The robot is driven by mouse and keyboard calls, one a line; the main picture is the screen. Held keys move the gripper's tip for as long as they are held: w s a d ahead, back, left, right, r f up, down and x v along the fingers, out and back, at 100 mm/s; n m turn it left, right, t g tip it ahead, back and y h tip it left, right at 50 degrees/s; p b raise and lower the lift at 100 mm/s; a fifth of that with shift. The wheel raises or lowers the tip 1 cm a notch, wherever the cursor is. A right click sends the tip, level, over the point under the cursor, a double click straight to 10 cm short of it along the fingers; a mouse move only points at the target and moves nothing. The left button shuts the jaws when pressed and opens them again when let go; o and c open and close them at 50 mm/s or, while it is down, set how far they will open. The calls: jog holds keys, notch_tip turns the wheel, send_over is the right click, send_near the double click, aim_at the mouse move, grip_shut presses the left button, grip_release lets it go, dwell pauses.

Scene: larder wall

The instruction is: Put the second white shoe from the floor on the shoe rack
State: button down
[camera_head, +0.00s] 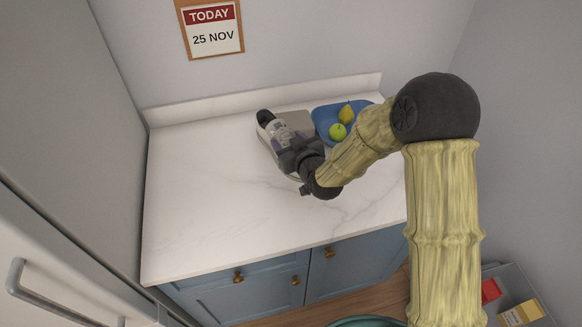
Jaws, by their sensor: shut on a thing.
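My gripper (288,143) is over the back of the white counter, seen from above and behind. It is shut on a small pale thing (274,127) with a black far end. The gripper hides much of this thing, and I cannot tell whether it is a shoe. It is over or beside the left part of a flat beige-grey board (300,119). I cannot tell whether it touches the board. No shoe on the floor and no clear shoe rack is in view.
A blue plate (322,113) with a green apple (337,131) and a yellow pear (346,114) is right of the board. The counter (205,190) is clear at left and front. Blue cupboards (240,295) are below. A grey bin (515,285) with boxes stands at lower right.

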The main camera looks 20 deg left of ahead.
jog(key=shift+f, duration=0.25)
jog(key=p, duration=0.2)
send_over(290, 183)
jog(key=shift+w+a+f, duration=0.1)
jog(key=shift+f, duration=1.35)
jog(key=shift+a+f, duration=0.1)
jog(key=shift+f, duration=1.3)
jog(key=shift+f, duration=0.1)
jog(key=shift+f+p, duration=0.3)
jog(key=shift+f, duration=1.7)
jog(key=shift+c, duration=2.2)
grip_release()
jog(key=shift+d, duration=0.1)
jog(key=b+v, duration=0.4)
jog(key=v, duration=0.8)
